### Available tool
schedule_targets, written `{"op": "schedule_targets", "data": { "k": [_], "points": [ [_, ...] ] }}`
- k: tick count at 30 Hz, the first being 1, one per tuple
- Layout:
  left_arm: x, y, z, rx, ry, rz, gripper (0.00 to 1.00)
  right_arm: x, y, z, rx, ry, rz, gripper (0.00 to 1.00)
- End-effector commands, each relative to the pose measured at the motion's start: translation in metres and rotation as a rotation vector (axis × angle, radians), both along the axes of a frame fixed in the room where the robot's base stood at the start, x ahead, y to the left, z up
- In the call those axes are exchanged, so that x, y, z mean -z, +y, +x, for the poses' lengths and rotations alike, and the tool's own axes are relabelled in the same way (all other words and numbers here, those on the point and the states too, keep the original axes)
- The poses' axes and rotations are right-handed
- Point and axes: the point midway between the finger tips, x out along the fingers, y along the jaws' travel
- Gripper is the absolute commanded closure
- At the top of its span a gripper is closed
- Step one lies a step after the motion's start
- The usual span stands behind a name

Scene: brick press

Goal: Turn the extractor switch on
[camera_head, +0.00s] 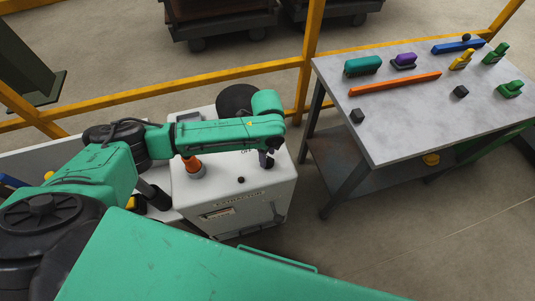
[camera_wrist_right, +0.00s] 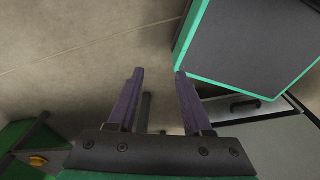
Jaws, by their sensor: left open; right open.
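The extractor (camera_head: 252,207) is a white cabinet with its name lettered on the front edge, in the middle of the head view. Its top carries an orange part with a dark base (camera_head: 193,167) and a small black knob (camera_head: 241,180). Dark lettering, partly covered, shows near my left gripper. My left arm reaches across the top from the left, and my left gripper (camera_head: 267,160) points down at the top's right side. It is open; its fingers are small and dark here. The switch cannot be told apart beside it. My right gripper (camera_wrist_right: 160,73) is open and empty above the floor.
A grey table (camera_head: 405,120) at the right holds several coloured parts, including an orange bar (camera_head: 395,84) and a teal block (camera_head: 362,66). Yellow rails (camera_head: 225,75) run behind the extractor. A dark, green-edged panel (camera_wrist_right: 250,45) stands beside my right gripper.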

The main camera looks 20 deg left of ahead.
Motion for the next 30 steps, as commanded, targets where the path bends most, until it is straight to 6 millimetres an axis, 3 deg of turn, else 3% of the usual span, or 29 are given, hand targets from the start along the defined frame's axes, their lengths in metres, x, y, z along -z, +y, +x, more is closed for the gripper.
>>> {"op": "schedule_targets", "data": {
  "k": [8,12,13,30],
  "points": [
    [0.004,0.000,0.000,0.001,-0.001,0.001,0.47,0.001,-0.001,-0.009,0.000,0.014,-0.002,0.50],
    [0.004,0.000,0.000,0.001,-0.001,0.000,0.97,0.001,-0.002,-0.011,0.000,0.019,-0.004,0.50],
    [0.004,0.000,0.000,0.001,-0.001,0.000,1.00,0.001,-0.002,-0.012,0.000,0.019,-0.004,0.50],
    [0.001,0.000,0.000,0.116,-0.001,0.000,1.00,-0.012,-0.003,-0.012,-0.001,0.020,-0.004,0.50]
  ]
}}
